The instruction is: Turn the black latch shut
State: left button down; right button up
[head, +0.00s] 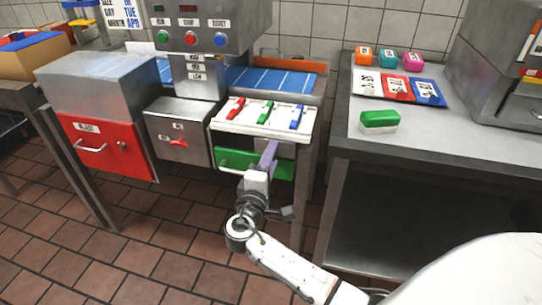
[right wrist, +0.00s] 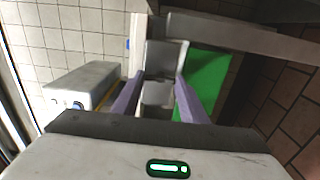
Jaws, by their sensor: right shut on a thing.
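My right gripper (head: 268,157) reaches up to the front of the green drawer (head: 232,161), right of its pale handle, below the white lever panel. Its purple fingers show in the right wrist view (right wrist: 159,100) on either side of a grey piece (right wrist: 157,93), and they are shut on it. The green front (right wrist: 210,78) shows to the right of the fingers there. I cannot make out a black latch on the green drawer; the gripper covers that part. My left gripper is not in view.
The white panel (head: 246,124) above has red, green and blue levers. A metal box with a red latch (head: 178,142) and a red drawer (head: 92,150) stand to the left. A counter (head: 440,140) with a green-and-white block (head: 380,122) is on the right.

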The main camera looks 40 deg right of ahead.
dwell(0.5)
jog(key=o, duration=1)
jog(key=shift+o, duration=0.2)
jog(key=p+v, duration=0.1)
jog(key=v, duration=0.9)
jog(key=shift+s, duration=0.15)
